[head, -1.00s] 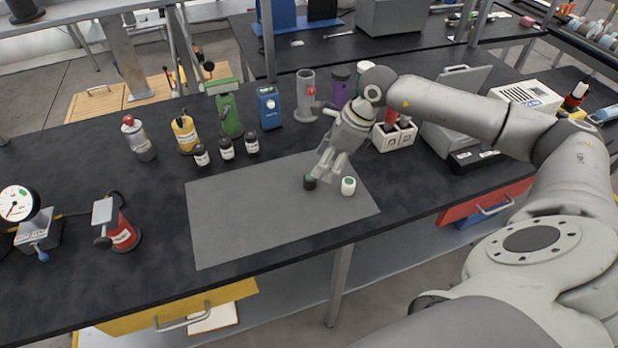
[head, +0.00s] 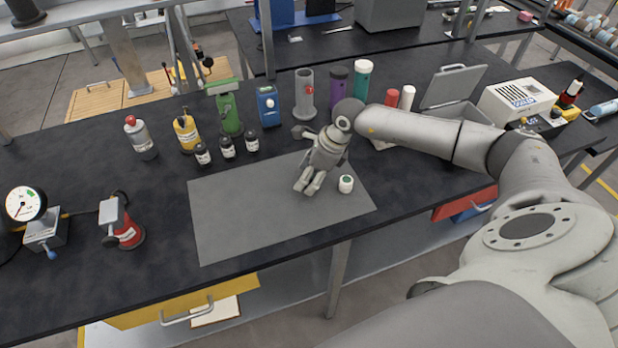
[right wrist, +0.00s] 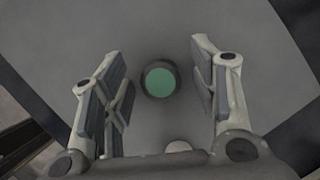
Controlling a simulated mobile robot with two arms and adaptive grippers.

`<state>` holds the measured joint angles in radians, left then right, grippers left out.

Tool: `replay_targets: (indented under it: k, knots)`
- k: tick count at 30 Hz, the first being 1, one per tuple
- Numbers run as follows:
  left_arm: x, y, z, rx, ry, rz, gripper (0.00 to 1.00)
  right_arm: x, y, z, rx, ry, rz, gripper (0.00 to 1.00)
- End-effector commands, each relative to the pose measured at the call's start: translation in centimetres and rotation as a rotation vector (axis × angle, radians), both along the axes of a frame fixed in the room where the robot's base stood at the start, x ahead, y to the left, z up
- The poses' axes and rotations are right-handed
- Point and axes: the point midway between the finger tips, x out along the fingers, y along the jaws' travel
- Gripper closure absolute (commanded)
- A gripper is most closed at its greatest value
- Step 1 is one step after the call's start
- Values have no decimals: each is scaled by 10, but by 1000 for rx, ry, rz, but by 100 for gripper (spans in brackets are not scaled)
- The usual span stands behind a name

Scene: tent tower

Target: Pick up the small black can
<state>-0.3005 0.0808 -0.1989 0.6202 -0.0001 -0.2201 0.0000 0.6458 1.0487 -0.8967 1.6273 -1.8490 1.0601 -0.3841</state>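The small black can (right wrist: 160,82) has a green top. In the right wrist view it stands on the grey mat, in line with the gap between my right gripper's spread fingers, with space on both sides. In the head view my right gripper (head: 308,188) points down over the mat and hides the can. Its fingers are open and empty. How far the fingertips are above the can is hard to tell. My left gripper is not in view.
Several dark bottles (head: 227,147) stand behind the mat. The mat's left part is clear.

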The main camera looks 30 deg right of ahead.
Motion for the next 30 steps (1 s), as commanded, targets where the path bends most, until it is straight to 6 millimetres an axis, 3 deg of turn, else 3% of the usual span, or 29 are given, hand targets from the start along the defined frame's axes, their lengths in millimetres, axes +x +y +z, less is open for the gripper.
replay_targets:
  k: [1,9,22,28,30]
  knots:
    - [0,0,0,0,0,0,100,0,0,0,0,0,0,54]
    - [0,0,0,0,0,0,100,0,0,1,0,0,-1,87]
    - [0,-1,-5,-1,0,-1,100,1,-1,6,1,-2,-1,87]
    - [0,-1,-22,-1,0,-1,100,1,-1,27,-1,-7,0,87]
    - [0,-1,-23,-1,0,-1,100,-7,-2,38,-2,-4,-1,87]
